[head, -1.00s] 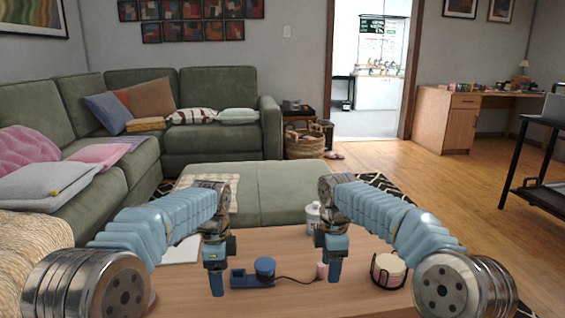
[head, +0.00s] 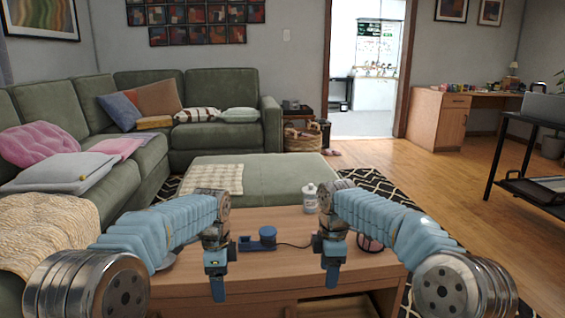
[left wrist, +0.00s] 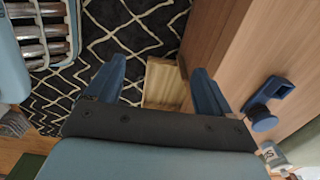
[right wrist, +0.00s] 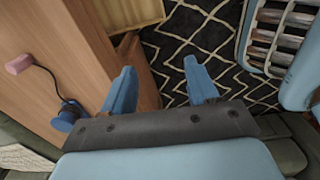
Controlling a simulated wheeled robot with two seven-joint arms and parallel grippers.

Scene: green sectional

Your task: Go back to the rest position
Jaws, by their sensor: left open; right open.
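My left gripper (head: 217,285) hangs pointing down at the near edge of the wooden coffee table (head: 262,290). In the left wrist view its two blue fingers (left wrist: 158,85) are apart with nothing between them. My right gripper (head: 331,285) also hangs down at the table's near side. In the right wrist view its fingers (right wrist: 160,88) are apart and empty. Both arms are bent alike, one on each side.
A green ottoman (head: 270,172) stands behind, a sofa (head: 60,115) at left. Wooden floor is open at right.

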